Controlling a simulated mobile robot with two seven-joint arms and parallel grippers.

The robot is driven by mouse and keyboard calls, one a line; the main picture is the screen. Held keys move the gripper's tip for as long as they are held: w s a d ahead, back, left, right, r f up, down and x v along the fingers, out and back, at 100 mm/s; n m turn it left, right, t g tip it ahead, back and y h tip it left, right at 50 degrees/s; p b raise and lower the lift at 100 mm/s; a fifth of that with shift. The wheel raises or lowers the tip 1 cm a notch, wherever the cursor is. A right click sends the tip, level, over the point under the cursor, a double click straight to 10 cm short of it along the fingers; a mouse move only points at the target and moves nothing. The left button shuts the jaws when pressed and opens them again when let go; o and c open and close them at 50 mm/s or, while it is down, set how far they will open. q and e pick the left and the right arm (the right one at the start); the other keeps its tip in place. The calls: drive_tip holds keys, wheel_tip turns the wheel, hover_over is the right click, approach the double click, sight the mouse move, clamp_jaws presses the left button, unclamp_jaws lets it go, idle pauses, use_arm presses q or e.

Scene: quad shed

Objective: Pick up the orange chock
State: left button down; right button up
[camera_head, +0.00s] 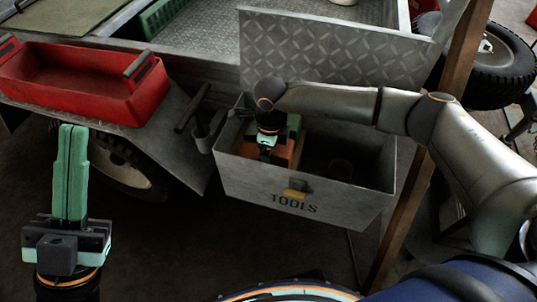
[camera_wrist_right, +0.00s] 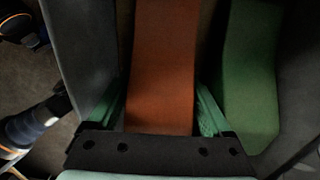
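The orange chock (camera_head: 284,157) lies in the grey metal box marked TOOLS (camera_head: 348,203), partly hidden under my right gripper (camera_head: 267,141). In the right wrist view the orange chock (camera_wrist_right: 162,65) runs lengthwise between the two green fingers of my right gripper (camera_wrist_right: 161,95). One finger stands along each side, close to it; I cannot tell whether they touch it. My left gripper (camera_head: 70,135) points up at the lower left, away from the box, with its fingers together and nothing held.
A green block (camera_wrist_right: 248,75) lies just right of the orange chock, beside the box wall. The box walls stand close around my right gripper. A red tray (camera_head: 95,95) sits at upper left. A wooden post (camera_head: 410,215) stands right of the box.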

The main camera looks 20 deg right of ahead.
clamp_jaws()
idle(0.5)
drive_tip(key=shift+r, duration=0.15)
